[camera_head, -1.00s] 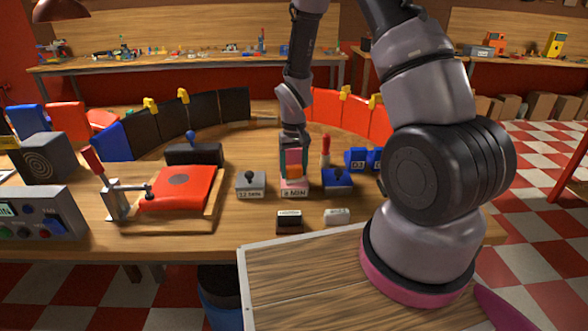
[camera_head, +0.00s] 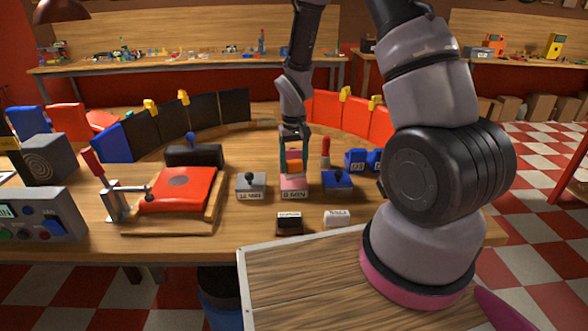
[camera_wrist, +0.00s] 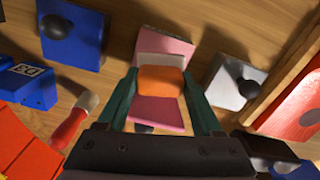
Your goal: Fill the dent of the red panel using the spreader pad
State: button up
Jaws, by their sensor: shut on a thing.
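The red panel (camera_head: 182,189) lies on a wooden board at the left of the bench, with a dark round dent (camera_head: 177,181) in its top. In the wrist view the panel (camera_wrist: 292,112) is at the right edge. My gripper (camera_head: 292,170) points down over a pink block with a white front label (camera_head: 293,194). In the wrist view its green fingers (camera_wrist: 160,95) are shut on an orange block (camera_wrist: 161,80), over the pink block (camera_wrist: 158,112). I cannot tell whether orange and pink are one piece, nor which thing is the spreader pad.
A grey block with a black knob (camera_head: 250,185) stands left of the gripper, a blue one (camera_head: 337,181) right. A dark block (camera_head: 289,222) and a white block (camera_head: 337,217) lie in front. A lever clamp (camera_head: 115,200) stands at the board's left. Black and red panels curve behind.

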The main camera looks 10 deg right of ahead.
aim_at(294, 161)
jog(key=shift+r, duration=2.2)
